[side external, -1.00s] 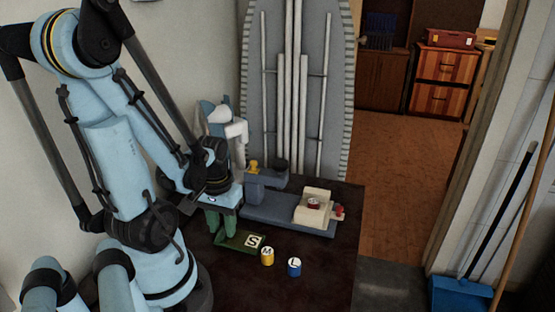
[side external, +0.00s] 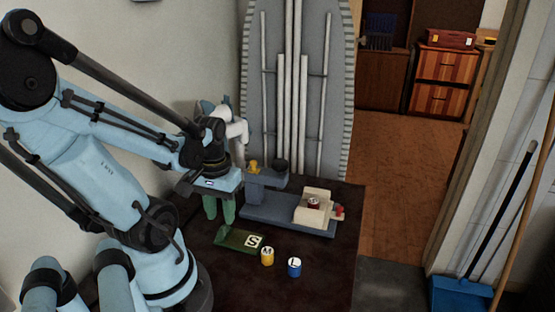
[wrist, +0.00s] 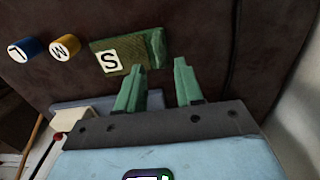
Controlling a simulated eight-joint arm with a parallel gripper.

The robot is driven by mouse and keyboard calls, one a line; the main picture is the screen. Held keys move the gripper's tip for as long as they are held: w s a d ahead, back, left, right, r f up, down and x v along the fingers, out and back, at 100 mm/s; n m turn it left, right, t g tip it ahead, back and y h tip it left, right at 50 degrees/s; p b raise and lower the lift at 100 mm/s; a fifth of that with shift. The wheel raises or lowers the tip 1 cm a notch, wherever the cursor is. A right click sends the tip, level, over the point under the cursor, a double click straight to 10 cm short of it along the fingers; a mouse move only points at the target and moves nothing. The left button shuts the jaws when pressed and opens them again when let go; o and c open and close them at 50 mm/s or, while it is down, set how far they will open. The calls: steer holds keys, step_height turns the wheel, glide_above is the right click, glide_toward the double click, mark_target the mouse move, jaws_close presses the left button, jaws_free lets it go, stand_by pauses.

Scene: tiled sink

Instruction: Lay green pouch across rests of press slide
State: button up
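The green pouch (side external: 232,239), with a white S label, lies flat on the dark table; it also shows in the wrist view (wrist: 125,50). My gripper (side external: 219,216) is above and behind the pouch, fingers pointing down. In the wrist view my gripper (wrist: 162,72) has its two green fingers apart with nothing between them, and the pouch lies beyond their tips. The press (side external: 262,212) is a blue-grey device to the right of my gripper. Its cream slide (side external: 312,207) sits at the right end of the base, with a dark red piece in its middle. The separate rests are too small to make out.
A yellow can (side external: 267,256) marked M and a blue can (side external: 294,267) marked L stand right of the pouch. A white and blue object (side external: 235,130) stands behind my gripper. An ironing board (side external: 340,90) stands behind the table. The table's front right is clear.

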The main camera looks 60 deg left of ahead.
steer(key=shift+r, duration=4)
steer(key=w+d+m+t+y, duration=0.1)
steer(key=w+d+m+t, duration=0.3)
steer(key=w, duration=0.5)
steer(key=shift+w+d+m, duration=0.35)
steer(key=shift+d+m, duration=0.35)
steer(key=shift+d, duration=0.2)
steer(key=shift+o, duration=0.5)
steer(key=w+d+r+m+t+h, duration=0.1)
steer(key=w+d+m+t, duration=0.2)
steer(key=d, duration=0.4)
steer(key=shift+w+m, duration=0.3)
steer(key=shift+w, duration=0.55)
steer(key=shift+d, duration=0.1)
steer(key=n+g, duration=0.7)
steer(key=n, duration=0.2)
glide_above(222, 227)
steer(key=f, duration=0.1)
steer(key=shift+f, duration=5.95)
